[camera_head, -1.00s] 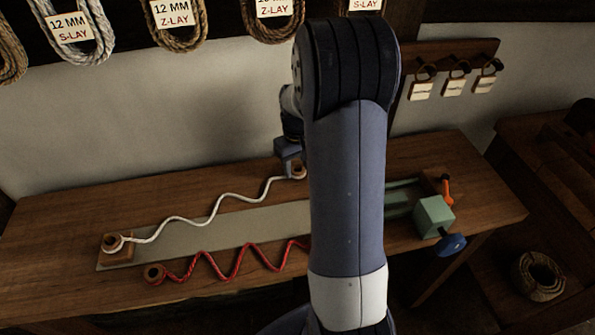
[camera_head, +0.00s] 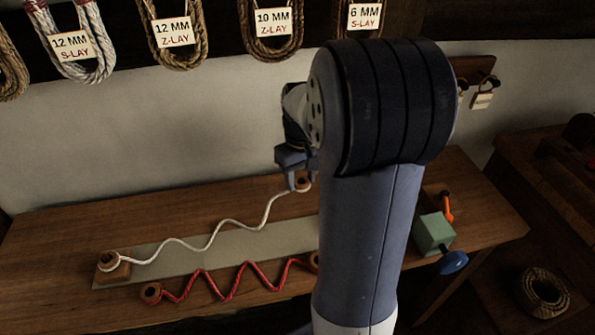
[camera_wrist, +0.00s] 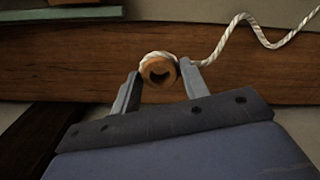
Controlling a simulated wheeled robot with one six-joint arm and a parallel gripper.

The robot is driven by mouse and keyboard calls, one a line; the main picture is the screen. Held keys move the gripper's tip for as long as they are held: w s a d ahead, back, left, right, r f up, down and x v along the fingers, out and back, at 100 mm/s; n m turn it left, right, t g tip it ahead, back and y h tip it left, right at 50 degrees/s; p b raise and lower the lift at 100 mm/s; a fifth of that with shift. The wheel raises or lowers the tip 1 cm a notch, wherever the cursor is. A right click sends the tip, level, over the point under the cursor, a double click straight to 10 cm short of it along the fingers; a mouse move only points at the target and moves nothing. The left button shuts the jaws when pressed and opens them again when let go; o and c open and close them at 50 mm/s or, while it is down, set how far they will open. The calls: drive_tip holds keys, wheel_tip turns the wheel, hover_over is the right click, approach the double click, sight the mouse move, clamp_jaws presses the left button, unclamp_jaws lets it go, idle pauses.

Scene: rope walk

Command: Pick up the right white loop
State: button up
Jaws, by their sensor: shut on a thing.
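The white rope (camera_head: 213,228) runs wavily across the bench. The rope leaves the loop toward the right there. My arm hides part of the bench to the right of the loop.
A red zigzag rope (camera_head: 230,284) with wooden end eyes lies along the front of the bench (camera_head: 60,235). A grey-green strip (camera_head: 250,240) lies behind it. A green block (camera_head: 433,233) with a blue knob (camera_head: 453,262) and an orange handle (camera_head: 446,206) stand at the right. Labelled rope coils (camera_head: 175,38) hang above.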

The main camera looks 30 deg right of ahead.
drive_tip(key=s+a, duration=0.1)
drive_tip(key=s, duration=0.4)
drive_tip(key=s+a, duration=0.1)
drive_tip(key=s, duration=0.3)
drive_tip(key=s+a, duration=0.2)
drive_tip(key=s, duration=0.3)
drive_tip(key=shift+s+a, duration=0.1)
drive_tip(key=shift+s, duration=0.2)
drive_tip(key=shift+r, duration=0.1)
